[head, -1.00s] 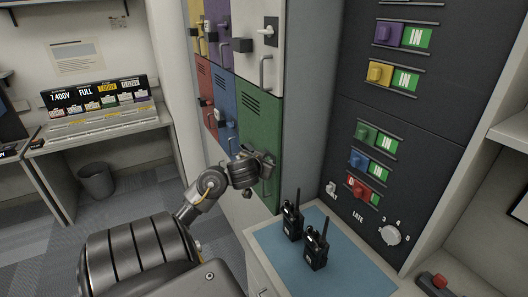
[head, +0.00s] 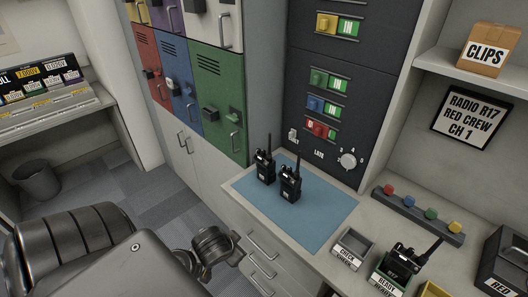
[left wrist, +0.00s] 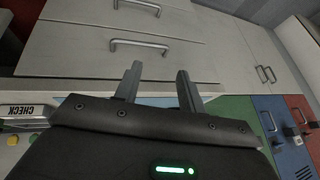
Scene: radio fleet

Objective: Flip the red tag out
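The red tag (head: 318,129) is the lowest slider on the dark board. A red strip with part of a white letter shows at its left and a thin green strip at its right. The blue tag (head: 315,103), green tag (head: 319,78) and yellow tag (head: 326,22) above it show green "IN" at their right. My left gripper (head: 236,256) is low in front of the drawers, well below and left of the board. In the left wrist view its fingers (left wrist: 159,70) are apart with nothing between them. My right gripper is not in view.
Two radios (head: 290,184) stand on a blue mat (head: 323,213) below the board. A white knob (head: 348,161) is right of the red tag. A labelled tray (head: 353,248) and another radio (head: 402,262) are on the counter at right. Coloured lockers (head: 215,85) are at left.

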